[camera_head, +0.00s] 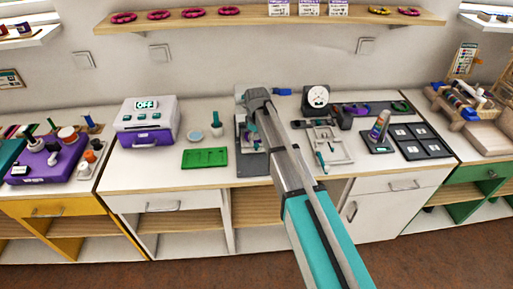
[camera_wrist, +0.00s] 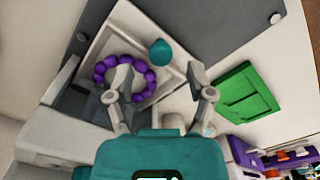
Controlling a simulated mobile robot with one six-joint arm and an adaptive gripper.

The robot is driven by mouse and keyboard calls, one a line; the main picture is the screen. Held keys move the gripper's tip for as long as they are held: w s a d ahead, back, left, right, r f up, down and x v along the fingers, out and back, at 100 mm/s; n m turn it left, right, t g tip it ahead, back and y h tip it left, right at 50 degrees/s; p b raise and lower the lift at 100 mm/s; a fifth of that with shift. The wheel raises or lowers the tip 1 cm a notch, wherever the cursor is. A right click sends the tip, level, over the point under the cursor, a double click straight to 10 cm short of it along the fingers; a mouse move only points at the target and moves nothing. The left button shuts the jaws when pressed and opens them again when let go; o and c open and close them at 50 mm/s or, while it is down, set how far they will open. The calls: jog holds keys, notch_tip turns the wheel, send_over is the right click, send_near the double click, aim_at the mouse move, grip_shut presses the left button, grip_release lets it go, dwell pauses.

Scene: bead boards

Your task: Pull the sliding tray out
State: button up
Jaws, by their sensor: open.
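The sliding tray (camera_wrist: 173,80) looks like a pale square plate at an angle in the wrist view. A ring of purple beads (camera_wrist: 101,68) lies on it. A rounded teal knob (camera_wrist: 161,52) shows at its edge, between and beyond my fingertips; whether it is fixed to the tray is unclear. My gripper (camera_wrist: 160,76) is open, its fingers apart over the tray, with one finger covering part of the bead ring. I see no contact. In the head view my arm reaches to the dark grey machine base (camera_head: 252,166) and hides most of the tray.
A green board (camera_head: 205,158) lies left of the machine and also shows in the wrist view (camera_wrist: 249,92). A white box with an OFF display (camera_head: 147,122) stands farther left. A dial gauge (camera_head: 318,98) and a pale fixture (camera_head: 329,143) are close on the right. The counter's front edge is near.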

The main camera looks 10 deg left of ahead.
jog(key=shift+f+b, duration=1)
jog(key=shift+f, duration=0.35)
grip_shut()
